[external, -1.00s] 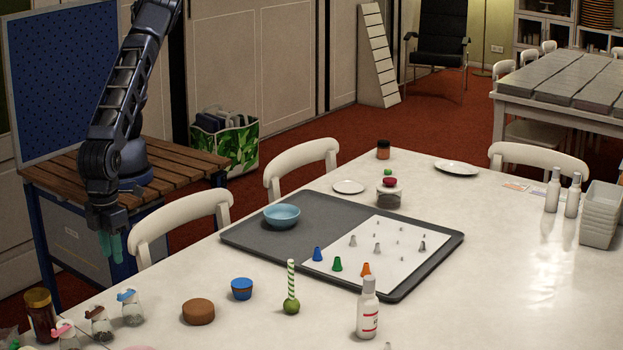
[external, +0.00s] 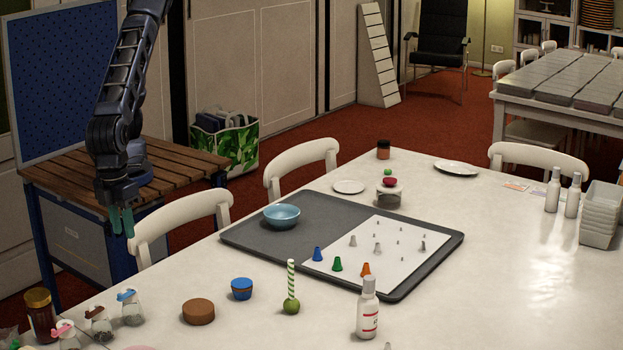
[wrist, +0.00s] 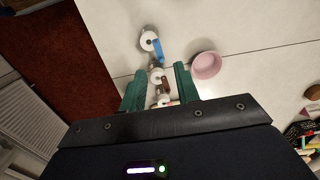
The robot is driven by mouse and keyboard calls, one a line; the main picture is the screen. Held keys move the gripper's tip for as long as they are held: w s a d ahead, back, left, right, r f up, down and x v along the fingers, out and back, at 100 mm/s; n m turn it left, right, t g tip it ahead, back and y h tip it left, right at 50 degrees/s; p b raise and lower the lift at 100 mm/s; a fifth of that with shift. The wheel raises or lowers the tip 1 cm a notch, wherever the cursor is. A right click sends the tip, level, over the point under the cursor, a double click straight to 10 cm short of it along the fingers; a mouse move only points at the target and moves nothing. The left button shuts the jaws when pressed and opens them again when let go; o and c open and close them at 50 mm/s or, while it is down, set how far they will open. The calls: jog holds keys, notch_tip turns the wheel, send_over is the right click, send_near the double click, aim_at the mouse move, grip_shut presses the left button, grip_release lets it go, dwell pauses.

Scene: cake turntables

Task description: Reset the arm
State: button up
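My gripper (external: 122,221) hangs at the left of the external view, fingers down, beside the wooden-topped bench and short of the white table's left edge. In the wrist view its two green fingers (wrist: 160,92) are spread apart with nothing held between them. Small jars with coloured scoops show past and between the fingers: one with a blue scoop (wrist: 149,41) and others with brown and pink tops, standing on the table below.
The white table (external: 520,300) holds a dark tray (external: 250,238) with a blue bowl (external: 282,215) and several small cones. A white chair (external: 180,225) stands between my arm and the table. A pink bowl (wrist: 205,65) shows in the wrist view. A wooden-topped bench (external: 175,165) stands behind my gripper.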

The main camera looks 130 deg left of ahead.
jog(key=s+a+r+n+t, duration=0.1)
jog(key=s+a+r+n, duration=0.25)
jog(key=a+r, duration=0.45)
jog(key=s+a+r+n+y, duration=0.15)
jog(key=s+a+r, duration=0.25)
jog(key=a, duration=0.7)
jog(key=s+a+r+n+t, duration=0.1)
jog(key=s+a+r+n, duration=0.3)
jog(key=a+r, duration=0.45)
jog(key=s+a+n+t+h, duration=0.1)
jog(key=s+a+n, duration=0.3)
jog(key=s+a, duration=0.5)
jog(key=s+a+n+t+h, duration=0.1)
jog(key=s+a+n, duration=0.3)
jog(key=s+a, duration=0.4)
jog(key=s, duration=0.5)
jog(key=shift+s+a+f+n, duration=0.2)
jog(key=shift+a+f+n, duration=0.1)
jog(key=shift+a, duration=0.1)
